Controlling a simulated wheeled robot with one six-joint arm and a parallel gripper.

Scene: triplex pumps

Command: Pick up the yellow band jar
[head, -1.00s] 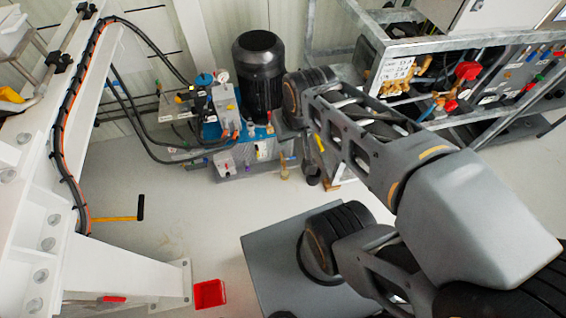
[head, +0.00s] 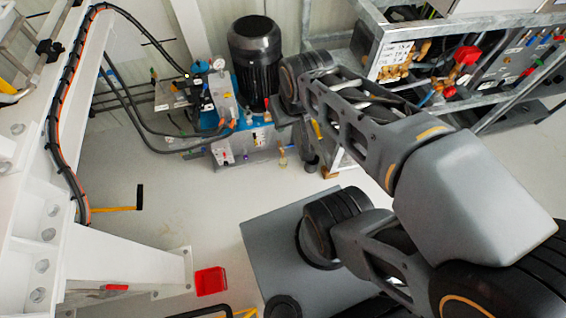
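A small pale jar-like object with a yellowish tint (head: 282,158) stands on the floor just in front of the blue pump unit in the head view. It is too small to tell whether it bears a yellow band. My arm reaches from the lower right toward the pump motor, and its wrist is just right of the motor. Dark parts at the arm's end hang beside the pump unit, to the right of the small object and apart from it in the picture. The fingers cannot be made out, so whether they hold anything is unclear.
The pump unit with its black motor (head: 255,60) stands at the back. A metal rack with valves (head: 465,55) is at the right. A white frame (head: 120,262) fills the left. A red box (head: 211,281) and a yellow-handled hammer (head: 138,200) lie near it. Floor between is clear.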

